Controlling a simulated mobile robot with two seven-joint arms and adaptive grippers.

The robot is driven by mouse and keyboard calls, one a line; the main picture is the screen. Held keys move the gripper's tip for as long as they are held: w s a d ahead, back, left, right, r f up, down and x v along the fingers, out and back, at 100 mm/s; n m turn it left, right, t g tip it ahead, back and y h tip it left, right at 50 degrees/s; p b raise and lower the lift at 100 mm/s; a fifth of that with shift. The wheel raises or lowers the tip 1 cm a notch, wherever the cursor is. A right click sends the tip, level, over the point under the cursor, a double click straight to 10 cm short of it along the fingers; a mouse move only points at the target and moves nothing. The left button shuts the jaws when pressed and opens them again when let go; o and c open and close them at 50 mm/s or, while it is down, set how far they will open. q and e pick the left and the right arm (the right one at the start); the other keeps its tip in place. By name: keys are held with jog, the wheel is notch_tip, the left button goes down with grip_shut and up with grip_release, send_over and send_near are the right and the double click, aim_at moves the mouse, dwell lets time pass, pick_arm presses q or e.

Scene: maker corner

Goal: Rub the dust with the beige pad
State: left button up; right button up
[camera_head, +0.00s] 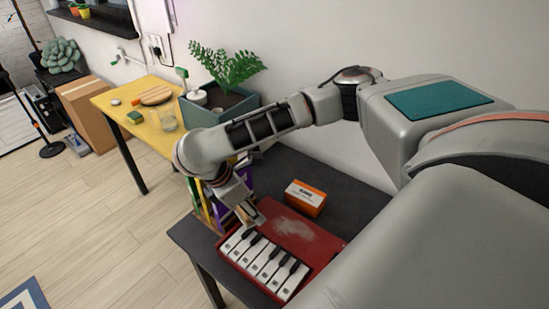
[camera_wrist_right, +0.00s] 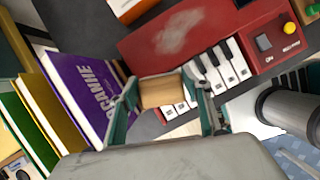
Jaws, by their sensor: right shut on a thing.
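The beige pad (camera_wrist_right: 162,92) is held between the fingers of my right gripper (camera_wrist_right: 172,100), which is shut on it. In the head view the pad (camera_head: 245,211) is near the left end of a red toy keyboard (camera_head: 330,243), above its white keys. The dust (camera_head: 293,226) is a pale grey patch on the keyboard's red top, to the right of the pad. In the right wrist view the dust (camera_wrist_right: 181,33) lies beyond the pad, and the two look apart. My left gripper is in neither view.
An orange and white box (camera_head: 305,197) stands behind the keyboard on the dark table (camera_head: 345,197). Upright books (camera_wrist_right: 85,90) stand close to the gripper's left. A yellow table (camera_head: 115,100) with a planter (camera_head: 217,108) is farther back.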

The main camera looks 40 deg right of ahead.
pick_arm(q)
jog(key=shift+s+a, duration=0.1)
pick_arm(e)
jog(key=d+n+t+y, duration=0.5)
jog(key=d+n, duration=0.3)
jog(key=n, duration=1.3)
jog(key=shift+s+f+n, duration=0.3)
jog(key=shift+n, duration=0.1)
